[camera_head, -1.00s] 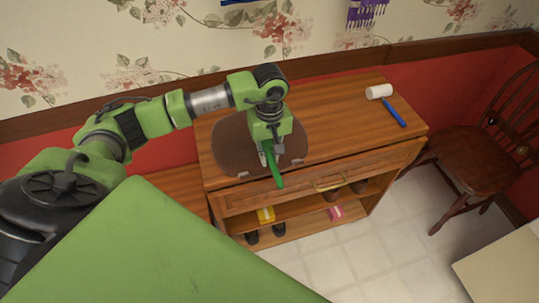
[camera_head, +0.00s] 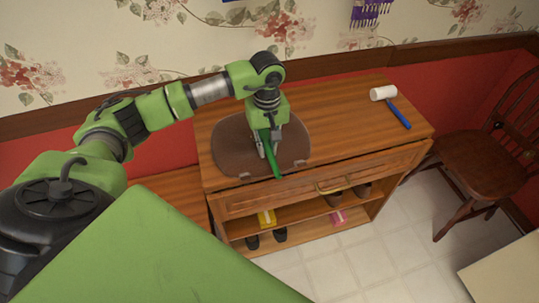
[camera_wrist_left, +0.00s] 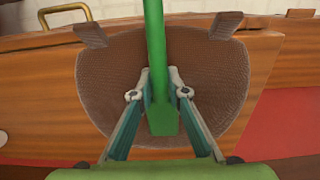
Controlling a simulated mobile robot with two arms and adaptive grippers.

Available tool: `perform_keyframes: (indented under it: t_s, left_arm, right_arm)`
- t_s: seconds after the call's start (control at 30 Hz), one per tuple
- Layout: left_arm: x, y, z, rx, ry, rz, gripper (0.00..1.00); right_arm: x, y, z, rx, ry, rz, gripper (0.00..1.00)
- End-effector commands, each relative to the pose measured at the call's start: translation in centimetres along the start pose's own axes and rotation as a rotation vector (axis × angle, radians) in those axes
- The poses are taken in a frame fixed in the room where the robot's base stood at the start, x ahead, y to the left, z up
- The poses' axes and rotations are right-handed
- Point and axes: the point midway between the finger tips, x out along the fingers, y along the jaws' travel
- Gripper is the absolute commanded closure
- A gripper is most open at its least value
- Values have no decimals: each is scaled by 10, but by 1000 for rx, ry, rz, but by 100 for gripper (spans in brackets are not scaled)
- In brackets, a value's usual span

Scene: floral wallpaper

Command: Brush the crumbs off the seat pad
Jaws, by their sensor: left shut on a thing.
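The brown seat pad (camera_head: 232,150) lies flat on the wooden cabinet top, near its left end. It also shows in the left wrist view (camera_wrist_left: 217,82), with a textured surface and two tie tabs along one edge. My left gripper (camera_head: 265,150) is over the pad, shut on a long green tool (camera_head: 273,163), seemingly the brush. In the left wrist view the green tool (camera_wrist_left: 155,55) sits between the two fingers (camera_wrist_left: 158,95). Its bristles are not visible, and I cannot tell whether it touches the pad. I can make out no crumbs. My right gripper is not in view.
A tool with a white cylindrical head and blue handle (camera_head: 398,112) lies at the right of the cabinet top (camera_head: 335,110). Below are a drawer with a brass handle (camera_head: 333,187) and shelves holding shoes and small boxes. A wooden chair (camera_head: 480,160) stands at right.

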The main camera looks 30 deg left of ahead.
Motion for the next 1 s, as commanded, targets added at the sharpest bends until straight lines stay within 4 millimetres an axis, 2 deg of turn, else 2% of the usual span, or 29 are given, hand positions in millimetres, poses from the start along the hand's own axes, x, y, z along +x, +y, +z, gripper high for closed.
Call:
perform_keyframes:
  t_s: [0.5, 0.77, 1.0]
  left_arm:
    - [4, 0, -37, -2, 0, -1, 100]
    - [5, 0, -46, -2, -1, -3, 100]
    - [4, 0, -68, -2, 0, -1, 100]
  right_arm:
    - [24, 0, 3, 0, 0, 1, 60]
    - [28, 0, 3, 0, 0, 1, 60]
    - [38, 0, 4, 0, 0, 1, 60]
